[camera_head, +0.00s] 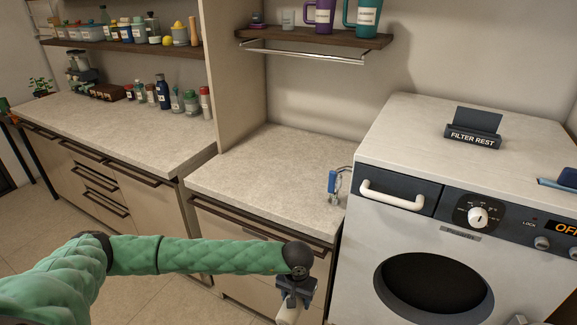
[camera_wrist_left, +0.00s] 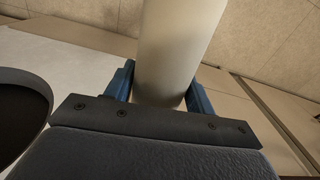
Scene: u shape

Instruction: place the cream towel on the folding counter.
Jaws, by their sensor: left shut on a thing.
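My left gripper (camera_head: 292,300) is low in front of the short counter's drawers in the head view. It is shut on a cream rolled thing, which I take for the cream towel (camera_head: 287,314). In the left wrist view the towel (camera_wrist_left: 178,45) is a smooth cream cylinder between the blue fingers of the gripper (camera_wrist_left: 160,88). A short pale counter (camera_head: 265,165) stands beside the washer, mostly bare on top. A longer counter (camera_head: 100,125) stands further left. No label shows which is the folding counter. My right gripper is not in view.
A white washer (camera_head: 400,130) stands at right, bearing a "FILTER REST" holder (camera_head: 473,136). A small blue item (camera_head: 333,182) is at the short counter's right edge. A tall panel (camera_head: 235,70) divides the counters. Bottles (camera_head: 163,93) line the longer counter's back. A shelf (camera_head: 315,37) with mugs hangs above.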

